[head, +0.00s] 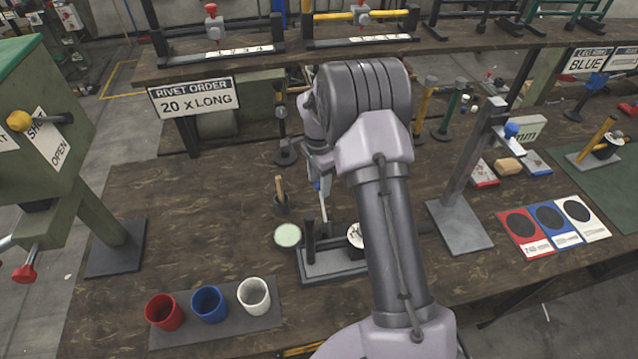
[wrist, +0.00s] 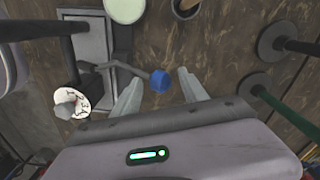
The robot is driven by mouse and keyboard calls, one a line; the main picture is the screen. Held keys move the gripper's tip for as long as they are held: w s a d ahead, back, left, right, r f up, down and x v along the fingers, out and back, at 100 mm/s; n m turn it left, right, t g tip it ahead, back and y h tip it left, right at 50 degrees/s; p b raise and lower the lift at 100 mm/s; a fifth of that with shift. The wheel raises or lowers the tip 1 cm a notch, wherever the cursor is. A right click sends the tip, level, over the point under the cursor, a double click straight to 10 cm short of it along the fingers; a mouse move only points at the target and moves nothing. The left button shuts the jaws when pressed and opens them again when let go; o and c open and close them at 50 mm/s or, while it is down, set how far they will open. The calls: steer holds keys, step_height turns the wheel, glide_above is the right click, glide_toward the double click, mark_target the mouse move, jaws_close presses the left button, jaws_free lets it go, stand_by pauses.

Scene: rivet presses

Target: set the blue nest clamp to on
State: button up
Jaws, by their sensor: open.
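A lever with a blue ball knob (head: 317,184), which looks like the blue nest clamp, stands up from a small fixture with a grey base plate (head: 335,268). In the wrist view the blue knob (wrist: 160,80) lies between the two fingertips of my gripper (wrist: 159,84), with visible gaps on both sides. The fingers are open and hold nothing. The lever runs left from the knob toward the grey plate (wrist: 90,45). A white lettered disc (wrist: 70,104) sits beside the plate. In the head view my arm hides part of the fixture and most of my gripper.
Red (head: 164,312), blue (head: 209,304) and white (head: 254,296) cups stand at front left. A pale green round piece (head: 288,235) and a dark pot (head: 281,204) are near the fixture. A grey post (head: 463,190) stands right.

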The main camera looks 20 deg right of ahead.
steer(key=shift+s+r, duration=0.1)
jaws_close()
stand_by(1.3)
